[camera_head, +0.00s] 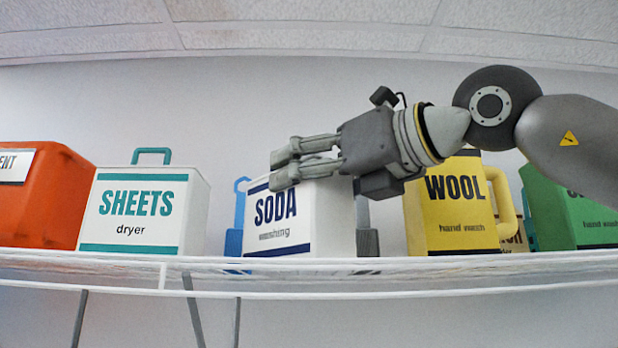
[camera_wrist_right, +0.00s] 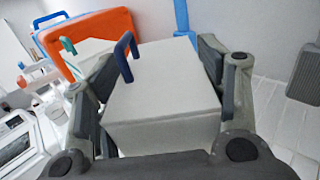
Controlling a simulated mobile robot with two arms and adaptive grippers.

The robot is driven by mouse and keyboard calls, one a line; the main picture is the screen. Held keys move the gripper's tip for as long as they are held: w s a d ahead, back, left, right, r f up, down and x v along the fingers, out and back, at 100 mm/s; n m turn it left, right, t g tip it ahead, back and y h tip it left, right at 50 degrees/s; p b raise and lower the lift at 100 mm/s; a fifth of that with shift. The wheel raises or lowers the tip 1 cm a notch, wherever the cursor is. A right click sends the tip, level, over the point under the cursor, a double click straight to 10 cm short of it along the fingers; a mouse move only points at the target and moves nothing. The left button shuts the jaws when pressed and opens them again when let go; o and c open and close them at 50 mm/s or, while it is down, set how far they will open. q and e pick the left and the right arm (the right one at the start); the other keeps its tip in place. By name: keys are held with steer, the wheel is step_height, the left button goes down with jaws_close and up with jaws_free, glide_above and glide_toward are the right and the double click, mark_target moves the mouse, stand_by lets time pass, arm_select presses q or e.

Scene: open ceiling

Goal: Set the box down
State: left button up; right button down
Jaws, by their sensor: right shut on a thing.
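The white SODA box (camera_head: 312,230), with navy lettering and a navy band, is upright at the shelf's front edge. It also shows in the right wrist view as a white box (camera_wrist_right: 165,88) with a blue handle on top. My right gripper (camera_head: 284,168) reaches in from the right at the top of the box and is shut on it, with a finger on either side in the wrist view. The box's base is level with the shelf (camera_head: 120,262) edge; I cannot tell whether it touches. My left gripper is not in view.
The white SHEETS box (camera_head: 140,215) and an orange container (camera_head: 45,205) stand to the left. A blue item (camera_head: 236,225) is close beside the SODA box. The yellow WOOL jug (camera_head: 455,205) and a green container (camera_head: 575,215) stand to the right.

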steer(key=shift+s+r, duration=0.15)
steer(key=shift+c, duration=0.9)
jaws_free()
steer(key=shift+f, duration=0.25)
steer(key=shift+a, duration=0.1)
steer(key=shift+r, duration=0.2)
steer(key=b+v, duration=0.4)
steer(key=v, duration=0.8)
